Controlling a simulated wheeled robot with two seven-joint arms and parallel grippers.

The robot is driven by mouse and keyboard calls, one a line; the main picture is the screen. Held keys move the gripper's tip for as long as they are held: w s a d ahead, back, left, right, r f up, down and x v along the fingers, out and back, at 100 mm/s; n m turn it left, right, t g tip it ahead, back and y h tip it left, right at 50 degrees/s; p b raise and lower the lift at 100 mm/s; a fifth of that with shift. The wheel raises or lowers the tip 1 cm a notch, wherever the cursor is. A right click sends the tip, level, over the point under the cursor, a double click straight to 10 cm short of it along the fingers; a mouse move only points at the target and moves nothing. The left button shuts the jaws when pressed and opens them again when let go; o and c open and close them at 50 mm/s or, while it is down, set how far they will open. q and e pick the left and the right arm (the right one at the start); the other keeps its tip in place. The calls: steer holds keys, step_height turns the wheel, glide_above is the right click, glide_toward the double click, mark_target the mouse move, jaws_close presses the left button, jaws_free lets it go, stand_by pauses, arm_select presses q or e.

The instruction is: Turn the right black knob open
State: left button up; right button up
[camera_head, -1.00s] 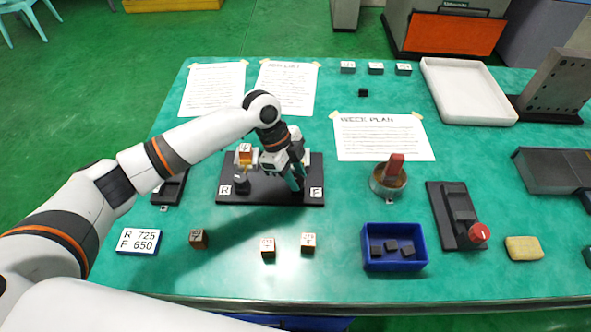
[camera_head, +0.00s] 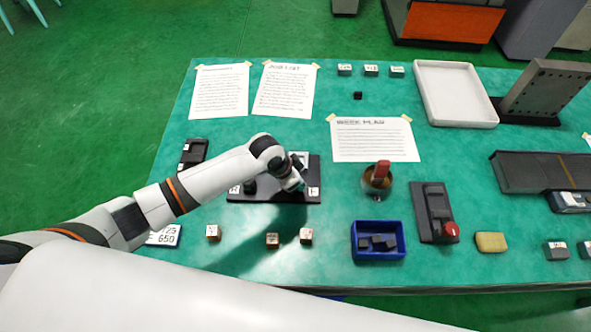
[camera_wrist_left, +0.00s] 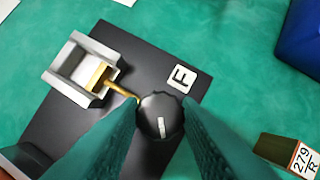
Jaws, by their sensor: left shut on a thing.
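In the head view the left gripper (camera_head: 297,187) is over the right end of the plate (camera_head: 270,197) and hides the right knob. The left black knob (camera_head: 250,187) stands near the plate's left end. My right gripper is out of view.
A grey holder (camera_wrist_left: 80,70) with a brass piece lies beside the knob. Small marked blocks (camera_head: 272,240) stand in front of the plate. A blue bin (camera_head: 378,254) and a red-knobbed device (camera_head: 433,212) are to the right. Papers (camera_head: 374,139) lie behind.

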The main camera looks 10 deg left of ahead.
arm_select(q)
steer(key=n+p, duration=0.2)
steer(key=n+t+y+p, duration=0.1)
steer(key=shift+s+d+r+n+p, duration=0.1)
steer(key=shift+r+n+p, duration=0.2)
steer(key=shift+n+p, duration=0.1)
steer(key=shift+n+y+p, duration=0.4)
steer(key=shift+n+p, duration=0.3)
steer(key=shift+n, duration=0.2)
steer(key=shift+d+f+n+t+y+p, duration=0.15)
steer(key=shift+n+y+p, duration=0.15)
steer(key=shift+n, duration=0.3)
steer(key=shift+a+n+t+y+p, duration=0.1)
steer(key=shift+n+t+y+p, duration=0.1)
steer(key=shift+n+p, duration=0.3)
steer(key=shift+f+n+y+p, duration=0.1)
steer(key=shift+n+y+p, duration=0.25)
steer(key=shift+n, duration=0.85)
steer(key=o, duration=1)
steer(key=shift+c, duration=0.2)
steer(key=b+v, duration=0.1)
steer(key=v, duration=1.1)
